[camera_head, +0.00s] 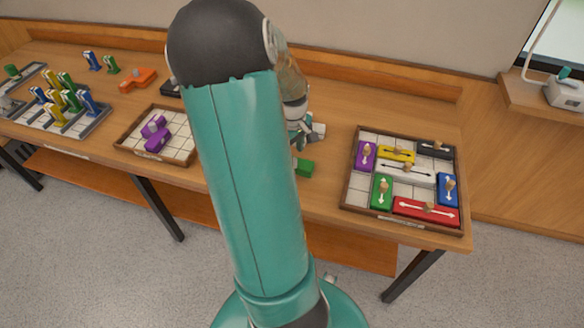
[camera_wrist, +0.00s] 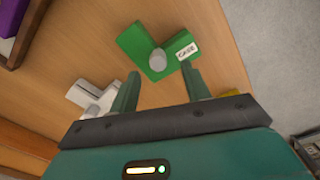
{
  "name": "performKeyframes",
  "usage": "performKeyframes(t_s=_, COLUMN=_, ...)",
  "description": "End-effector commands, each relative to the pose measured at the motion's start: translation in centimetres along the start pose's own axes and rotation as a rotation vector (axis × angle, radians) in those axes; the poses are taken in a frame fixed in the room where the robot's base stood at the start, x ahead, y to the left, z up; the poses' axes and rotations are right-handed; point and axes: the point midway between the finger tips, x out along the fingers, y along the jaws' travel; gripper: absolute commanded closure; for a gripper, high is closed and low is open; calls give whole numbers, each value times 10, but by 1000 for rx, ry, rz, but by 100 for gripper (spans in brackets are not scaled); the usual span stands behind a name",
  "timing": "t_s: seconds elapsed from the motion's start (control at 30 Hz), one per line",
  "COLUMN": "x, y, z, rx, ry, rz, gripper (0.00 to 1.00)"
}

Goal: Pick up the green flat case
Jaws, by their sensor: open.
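The green flat case (camera_wrist: 135,42) lies on the table in the wrist view. It is an angular, L-like green piece with a round grey knob and a small white label at one end. My gripper (camera_wrist: 160,84) is open, and its two fingers point toward the case. The case lies just beyond the fingertips, and nothing is between the fingers. In the head view part of the green case (camera_head: 304,168) shows beside my arm, which hides the rest. There my gripper (camera_head: 300,136) is partly hidden by my arm.
A white piece (camera_wrist: 88,98) lies left of the fingers. In the head view a tray of coloured sliding blocks (camera_head: 350,197) stands to the right. A tray (camera_head: 128,147) with a purple piece (camera_head: 156,138) stands to the left. The table's front edge is close to the case.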

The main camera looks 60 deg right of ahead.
Motion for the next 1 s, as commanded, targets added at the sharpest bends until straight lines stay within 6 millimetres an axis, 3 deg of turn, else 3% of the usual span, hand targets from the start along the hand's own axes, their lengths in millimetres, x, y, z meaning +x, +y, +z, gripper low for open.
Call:
performKeyframes(t_s=0.2, x=30, y=3, z=0, rx=1, ry=-2, rz=-1, gripper=53)
performKeyframes(t_s=0.47, x=32, y=3, z=-1, rx=-1, ry=0, rz=0, gripper=53)
performKeyframes(t_s=0.7, x=32, y=3, z=-1, rx=0, ry=0, rz=0, gripper=100)
performKeyframes(t_s=1.0, x=32, y=3, z=-1, rx=0, ry=0, rz=0, gripper=100)
